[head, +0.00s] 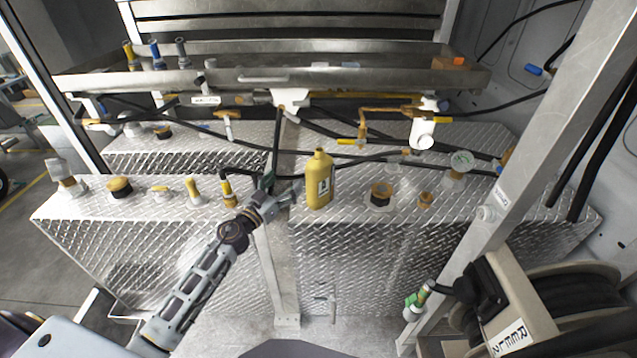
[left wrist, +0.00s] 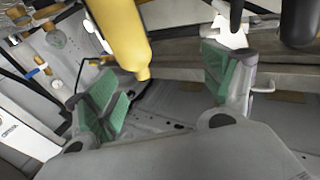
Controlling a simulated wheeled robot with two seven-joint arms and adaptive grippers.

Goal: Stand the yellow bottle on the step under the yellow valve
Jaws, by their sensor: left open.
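The yellow bottle (head: 319,184) stands upright on the diamond-plate step (head: 345,215), near the step's front edge. A valve with a yellow lever (head: 348,141) is behind and right of the bottle. Other yellow-handled fittings also show. My right gripper is out of view.
A metal post (head: 530,170) and a hose reel (head: 580,310) are at the right. Black hoses cross behind the bottle.

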